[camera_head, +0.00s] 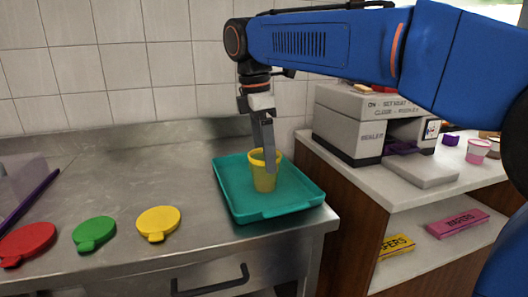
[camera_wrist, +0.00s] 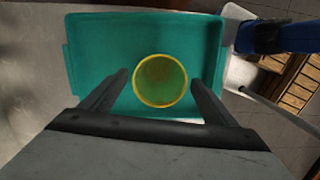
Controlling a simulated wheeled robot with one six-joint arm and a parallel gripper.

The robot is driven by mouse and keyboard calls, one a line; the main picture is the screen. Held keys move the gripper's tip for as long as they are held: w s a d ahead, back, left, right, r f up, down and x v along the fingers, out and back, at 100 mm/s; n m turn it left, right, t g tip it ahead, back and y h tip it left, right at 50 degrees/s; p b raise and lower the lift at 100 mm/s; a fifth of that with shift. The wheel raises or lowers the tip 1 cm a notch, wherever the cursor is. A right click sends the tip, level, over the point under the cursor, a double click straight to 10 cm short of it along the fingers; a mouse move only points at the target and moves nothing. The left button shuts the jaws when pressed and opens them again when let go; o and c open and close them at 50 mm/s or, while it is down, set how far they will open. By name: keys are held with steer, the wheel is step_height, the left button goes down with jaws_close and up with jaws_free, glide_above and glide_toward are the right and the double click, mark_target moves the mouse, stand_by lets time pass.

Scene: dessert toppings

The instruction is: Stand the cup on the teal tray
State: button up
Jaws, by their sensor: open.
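The yellow cup (camera_head: 264,175) stands upright on the teal tray (camera_head: 232,196), near its middle, on the steel counter. In the wrist view the cup (camera_wrist: 160,82) shows from above as a yellow ring with a greenish inside, and the tray (camera_wrist: 95,45) lies around it. My gripper (camera_head: 266,160) reaches down over the tray at the cup. In the wrist view its two fingers (camera_wrist: 160,88) are spread, one on each side of the cup, with a visible gap on both sides. Part of the cup's side is hidden behind a finger in the head view.
Red (camera_head: 28,242), green (camera_head: 94,232) and yellow (camera_head: 158,222) lids lie on the counter left of the tray. A sealer machine (camera_head: 345,135) stands on the white counter at right, with a pink cup (camera_head: 477,150) farther right. The tiled wall is behind.

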step_height(320, 180, up, 12)
steer(key=a, duration=0.1)
steer(key=shift+s+a, duration=0.15)
steer(key=shift+a, duration=0.05)
steer(key=s+d+f+m+t, duration=0.1)
steer(key=s+d+f+m, duration=0.25)
steer(key=d, duration=0.25)
steer(key=s+d+f+m+y, duration=0.1)
steer(key=s+d+f+m, duration=0.15)
steer(key=d+f, duration=0.35)
steer(key=s+d+f+m+t, duration=0.1)
steer(key=s+d+f+m, duration=0.1)
steer(key=d+f+m, duration=0.35)
steer(key=s+d+f+m+t, duration=0.1)
steer(key=s+d+f+m, duration=0.3)
steer(key=s+f, duration=0.3)
steer(key=s+d+f+m+t, duration=0.1)
steer(key=s+d+f+m, duration=0.4)
steer(key=f, duration=0.8)
steer(key=shift+s+d, duration=0.95)
steer(key=shift+d, duration=0.3)
